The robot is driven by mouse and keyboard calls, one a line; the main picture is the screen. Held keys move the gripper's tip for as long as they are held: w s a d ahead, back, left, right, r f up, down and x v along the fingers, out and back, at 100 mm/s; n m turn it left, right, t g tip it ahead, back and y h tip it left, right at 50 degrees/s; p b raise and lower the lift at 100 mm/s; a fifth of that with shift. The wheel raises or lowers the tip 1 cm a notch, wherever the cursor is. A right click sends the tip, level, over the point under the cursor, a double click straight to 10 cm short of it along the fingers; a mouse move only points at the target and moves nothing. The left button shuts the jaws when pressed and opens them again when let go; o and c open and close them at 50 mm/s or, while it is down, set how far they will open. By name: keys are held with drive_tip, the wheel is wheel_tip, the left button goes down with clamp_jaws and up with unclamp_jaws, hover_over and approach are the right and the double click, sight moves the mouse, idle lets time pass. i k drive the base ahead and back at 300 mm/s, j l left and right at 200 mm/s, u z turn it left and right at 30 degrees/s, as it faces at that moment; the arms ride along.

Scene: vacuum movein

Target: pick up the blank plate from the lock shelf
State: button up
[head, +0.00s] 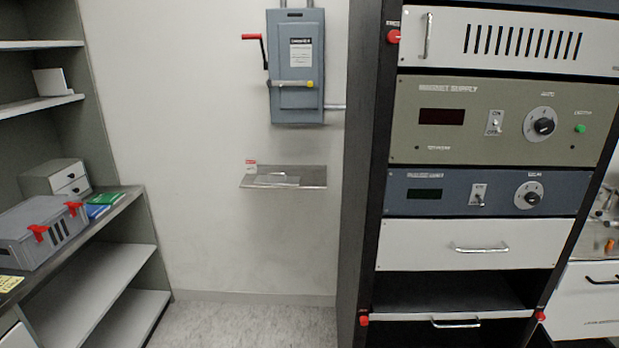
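A small metal shelf (312,178) is fixed to the back wall, below a grey switch box. A flat grey plate (276,180) lies on it, with what looks like a small raised handle on top. It is small in the view, and I cannot make out any marking on it. A small red and white item (251,166) stands at the shelf's back left. My gripper is not in view.
A grey switch box (296,66) with a red lever hangs above the shelf. A tall equipment rack (485,190) stands close on the right. Shelving with a grey crate (40,232) and a drawer box (55,178) is on the left. Floor (240,325) between is clear.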

sight(273, 180)
drive_tip(key=i+j+z, duration=0.15)
drive_tip(key=i+j, duration=0.15)
drive_tip(key=i+j+z, duration=0.3)
drive_tip(key=i+j, duration=0.2)
drive_tip(key=j, duration=0.15)
drive_tip(key=i+j+z, duration=0.15)
drive_tip(key=j, duration=0.25)
drive_tip(key=i+j+z, duration=0.15)
drive_tip(key=i+j, duration=0.15)
drive_tip(key=i+j+z, duration=0.15)
drive_tip(key=j, duration=0.4)
drive_tip(key=i+j, duration=0.3)
drive_tip(key=j, duration=0.2)
drive_tip(key=i+j, duration=0.3)
drive_tip(key=j, duration=0.2)
drive_tip(key=i+j, duration=0.3)
drive_tip(key=j, duration=0.2)
drive_tip(key=i+j+u, duration=0.1)
drive_tip(key=i+j, duration=0.2)
drive_tip(key=j, duration=0.2)
drive_tip(key=i+j, duration=0.3)
drive_tip(key=j, duration=0.15)
drive_tip(key=k+l+z, duration=0.15)
drive_tip(key=k, duration=0.25)
